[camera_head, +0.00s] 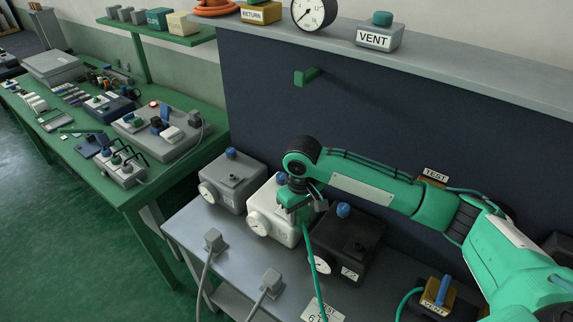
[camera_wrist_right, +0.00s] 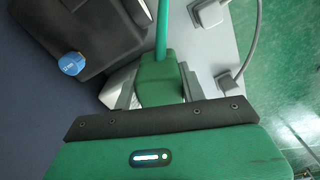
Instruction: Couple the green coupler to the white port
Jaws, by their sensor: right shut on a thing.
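The white box (camera_head: 268,222) with a round gauge on its front stands between a grey box (camera_head: 232,182) and a black box (camera_head: 345,243). My right gripper (camera_head: 300,205) is over the right part of the white box's top, shut on the green coupler. The coupler (camera_wrist_right: 160,80) shows in the wrist view with its green hose (camera_wrist_right: 162,25) running away from it. In the head view the hose (camera_head: 311,258) hangs down in front. My gripper hides the white port, and I cannot tell whether the coupler touches it. My left gripper is not in view.
Two grey couplers (camera_head: 214,240) (camera_head: 269,282) with grey hoses stand at the bench's front edge. A yellow and blue piece (camera_head: 437,292) is at the right. A dark panel (camera_head: 300,110) rises behind, under a shelf with a VENT box (camera_head: 379,37). A green table (camera_head: 140,190) stands left.

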